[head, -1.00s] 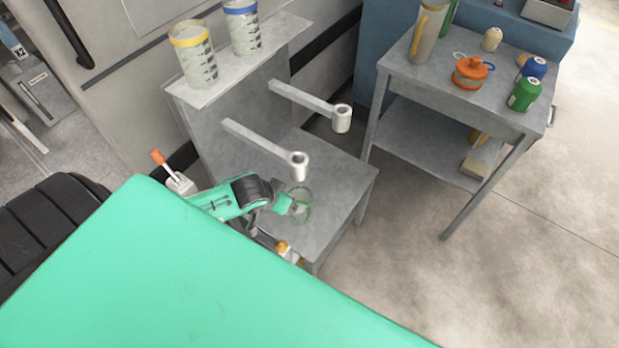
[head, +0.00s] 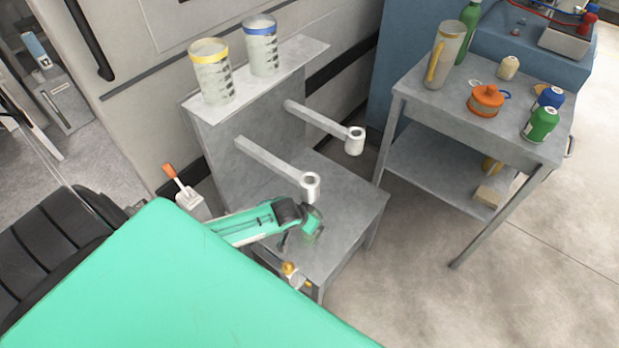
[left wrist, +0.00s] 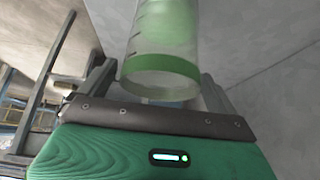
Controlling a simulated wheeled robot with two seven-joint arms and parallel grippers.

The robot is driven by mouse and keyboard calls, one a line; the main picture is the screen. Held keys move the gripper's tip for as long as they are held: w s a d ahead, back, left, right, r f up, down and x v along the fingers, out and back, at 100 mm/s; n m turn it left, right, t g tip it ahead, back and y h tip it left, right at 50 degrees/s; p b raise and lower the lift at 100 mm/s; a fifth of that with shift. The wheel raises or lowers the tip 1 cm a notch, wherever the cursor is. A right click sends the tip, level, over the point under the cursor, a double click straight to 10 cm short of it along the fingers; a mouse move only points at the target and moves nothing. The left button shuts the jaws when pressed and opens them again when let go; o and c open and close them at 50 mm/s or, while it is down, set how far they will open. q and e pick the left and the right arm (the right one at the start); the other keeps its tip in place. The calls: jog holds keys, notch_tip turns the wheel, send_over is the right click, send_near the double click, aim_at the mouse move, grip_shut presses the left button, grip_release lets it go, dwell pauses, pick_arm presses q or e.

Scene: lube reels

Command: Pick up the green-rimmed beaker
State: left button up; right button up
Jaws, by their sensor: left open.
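The green-rimmed beaker (head: 314,228) stands on the low grey shelf of the stand, below the nearer metal arm with a ring end. My left gripper (head: 306,222) is at the beaker and partly hides it in the head view. In the left wrist view the clear beaker (left wrist: 164,66), with its green band and dark marks, lies between the two fingers of my left gripper (left wrist: 158,84). The fingers are open, one on each side. I cannot tell whether either touches the glass. My right gripper is not in view.
Two ring-ended arms (head: 282,168) jut over the low shelf. A yellow-rimmed beaker (head: 212,74) and a blue-rimmed beaker (head: 262,48) stand on the upper ledge (head: 300,50). A grey cart (head: 410,88) with a jug, orange pot and bottles stands at right.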

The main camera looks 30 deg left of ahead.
pick_arm(q)
jog(key=shift+w+f, duration=0.35)
jog(key=shift+f, duration=0.3)
jog(key=c, duration=1.5)
jog(key=shift+c, duration=0.5)
jog(key=shift+r, duration=0.1)
